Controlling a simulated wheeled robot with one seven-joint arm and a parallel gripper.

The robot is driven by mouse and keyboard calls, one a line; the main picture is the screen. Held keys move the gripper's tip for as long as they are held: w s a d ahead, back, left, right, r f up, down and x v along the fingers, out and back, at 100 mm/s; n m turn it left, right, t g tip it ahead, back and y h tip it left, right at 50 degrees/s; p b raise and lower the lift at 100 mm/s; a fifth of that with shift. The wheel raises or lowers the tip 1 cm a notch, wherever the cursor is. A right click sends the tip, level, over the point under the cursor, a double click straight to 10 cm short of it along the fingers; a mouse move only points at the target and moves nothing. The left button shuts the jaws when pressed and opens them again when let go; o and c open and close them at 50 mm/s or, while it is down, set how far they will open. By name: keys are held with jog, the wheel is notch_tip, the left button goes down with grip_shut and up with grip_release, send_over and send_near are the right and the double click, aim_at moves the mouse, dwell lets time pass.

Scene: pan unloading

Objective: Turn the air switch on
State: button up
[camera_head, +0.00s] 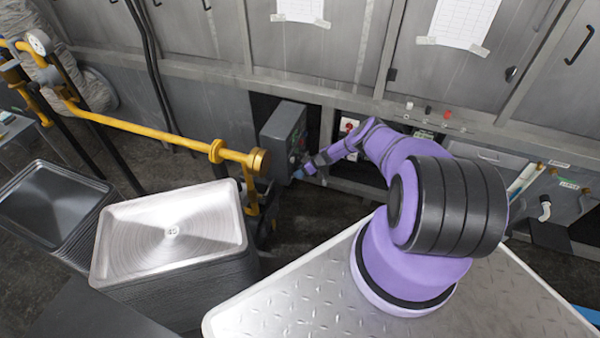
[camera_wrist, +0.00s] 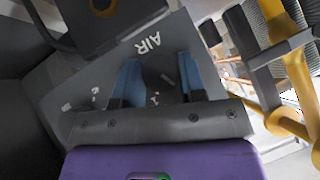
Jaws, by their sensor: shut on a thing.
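My gripper (camera_head: 308,169) reaches the panel's lower part. In the wrist view my gripper's two blue fingers (camera_wrist: 159,72) stand either side of the dark air switch (camera_wrist: 158,84), just below the lettering, and are shut on it. The switch is small and dim, so its exact turn angle cannot be told. In the head view my gripper hides it.
A yellow pipe (camera_head: 150,135) with a gauge runs left of the box. Stacked metal pans (camera_head: 170,232) and a darker stack (camera_head: 45,200) stand at the left. Sheets of paper (camera_head: 300,8) are taped to the cabinet doors above.

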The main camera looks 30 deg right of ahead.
dwell(0.5)
jog(key=o, duration=0.9)
jog(key=shift+w+r, duration=0.1)
jog(key=v, duration=1)
jog(key=shift+d+r, duration=0.15)
jog(key=shift+d, duration=0.25)
